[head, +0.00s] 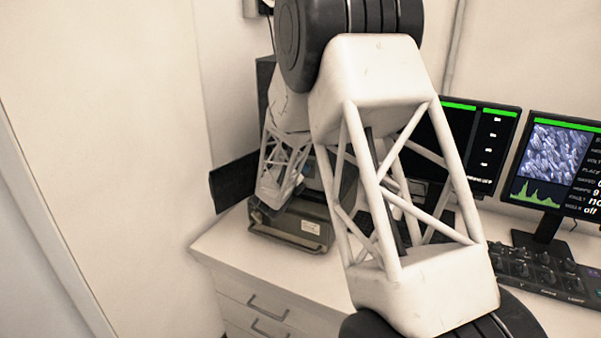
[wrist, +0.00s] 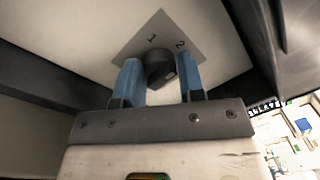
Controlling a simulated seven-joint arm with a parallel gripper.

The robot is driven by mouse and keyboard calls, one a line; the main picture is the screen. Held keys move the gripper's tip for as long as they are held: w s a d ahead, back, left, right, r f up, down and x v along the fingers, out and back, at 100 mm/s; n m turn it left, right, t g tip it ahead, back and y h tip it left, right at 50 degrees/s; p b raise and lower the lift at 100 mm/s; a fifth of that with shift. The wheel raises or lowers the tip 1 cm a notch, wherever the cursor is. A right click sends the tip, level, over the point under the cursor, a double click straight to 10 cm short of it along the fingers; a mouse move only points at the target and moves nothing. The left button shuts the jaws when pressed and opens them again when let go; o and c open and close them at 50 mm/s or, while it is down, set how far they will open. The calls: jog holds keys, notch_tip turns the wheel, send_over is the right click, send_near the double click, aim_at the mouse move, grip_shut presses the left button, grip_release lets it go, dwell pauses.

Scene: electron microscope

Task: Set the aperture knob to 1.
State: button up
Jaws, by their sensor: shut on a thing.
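The aperture knob (wrist: 159,66) is a dark round knob on a grey diamond-shaped plate (wrist: 158,28) in the wrist view. The plate carries the labels 1, at left, and 2, at right, beyond the knob. My gripper (wrist: 159,60) has its two blue fingers on either side of the knob and is shut on it. A small mark shows on the knob's lower right side, but I cannot tell which number the knob is set to. In the head view my arm hides the knob, the plate and the fingers.
A grey-green box-like unit (head: 292,226) stands on the white cabinet (head: 235,250) below my wrist. Two monitors (head: 556,165) and a dark control panel (head: 545,270) with knobs stand at right. Dark housing edges flank the plate in the wrist view.

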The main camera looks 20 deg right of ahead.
jog(key=n, duration=0.6)
jog(key=shift+f+n+t, duration=0.25)
jog(key=shift+n+t, duration=0.05)
jog(key=shift+n, duration=0.1)
jog(key=n, duration=0.5)
jog(key=shift+s+d+n+y, duration=0.1)
jog(key=shift+s+n+y, duration=0.05)
jog(key=shift+n+y, duration=0.15)
jog(key=shift+f, duration=0.1)
jog(key=o, duration=0.9)
jog(key=v, duration=0.7)
jog(key=shift+s+a, duration=0.25)
jog(key=shift+s, duration=0.05)
